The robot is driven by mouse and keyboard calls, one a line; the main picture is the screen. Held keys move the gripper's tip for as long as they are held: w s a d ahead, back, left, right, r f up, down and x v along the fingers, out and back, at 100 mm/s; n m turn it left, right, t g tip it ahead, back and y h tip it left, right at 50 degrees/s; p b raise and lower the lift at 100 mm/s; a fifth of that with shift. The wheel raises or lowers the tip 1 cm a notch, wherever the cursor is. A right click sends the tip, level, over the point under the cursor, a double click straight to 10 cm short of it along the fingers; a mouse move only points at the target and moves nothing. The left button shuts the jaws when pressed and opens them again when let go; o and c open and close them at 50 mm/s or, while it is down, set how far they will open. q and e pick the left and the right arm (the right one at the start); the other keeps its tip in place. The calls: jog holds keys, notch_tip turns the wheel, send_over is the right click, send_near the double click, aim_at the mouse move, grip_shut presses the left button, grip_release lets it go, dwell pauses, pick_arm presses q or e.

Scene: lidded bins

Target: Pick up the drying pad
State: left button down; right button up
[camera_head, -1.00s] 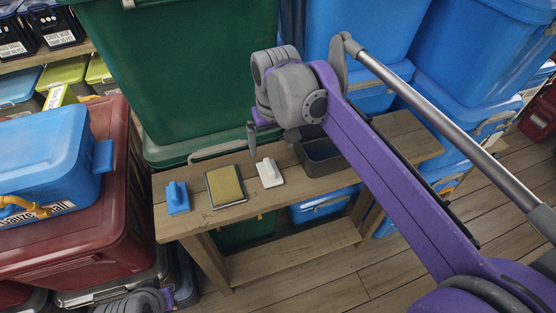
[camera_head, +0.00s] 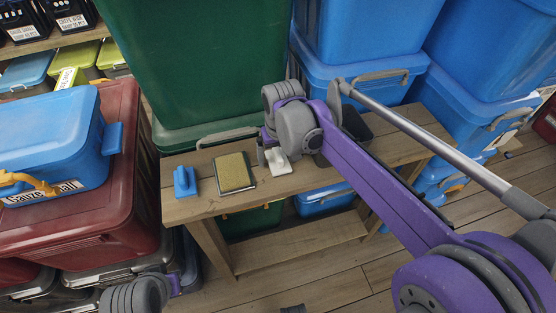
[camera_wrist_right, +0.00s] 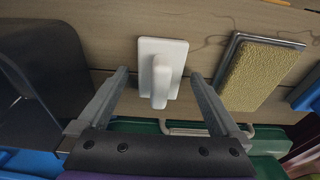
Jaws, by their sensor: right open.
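A white pad with an upright handle (camera_head: 278,167) lies on the wooden bench, and it shows in the right wrist view (camera_wrist_right: 176,52). A blue pad of like shape (camera_head: 185,182) lies at the bench's left end. I cannot tell from looks alone which is the drying pad. My right gripper (camera_head: 269,154) is over the white pad; in the wrist view its open fingers (camera_wrist_right: 160,74) stand either side of the white handle, apart from it, with nothing held. My left arm's grey wrist shows at the bottom left; its fingers are hidden.
A yellow textured pad in a dark frame (camera_head: 235,173) lies between the two handled pads. A dark open box (camera_head: 352,124) stands right of the white pad. A large green bin (camera_head: 190,60) rises behind the wooden bench (camera_head: 205,205); blue bins stand right.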

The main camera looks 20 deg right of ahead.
aim_at(278, 152)
jog(key=c, duration=1.4)
jog(key=shift+r, duration=0.1)
jog(key=shift+c, duration=0.2)
notch_tip(278, 152, up, 10)
jog(key=shift+f+p, duration=0.1)
jog(key=shift+p, duration=0.5)
jog(key=o, duration=0.8)
jog(key=c, duration=0.6)
jog(key=shift+f, duration=0.1)
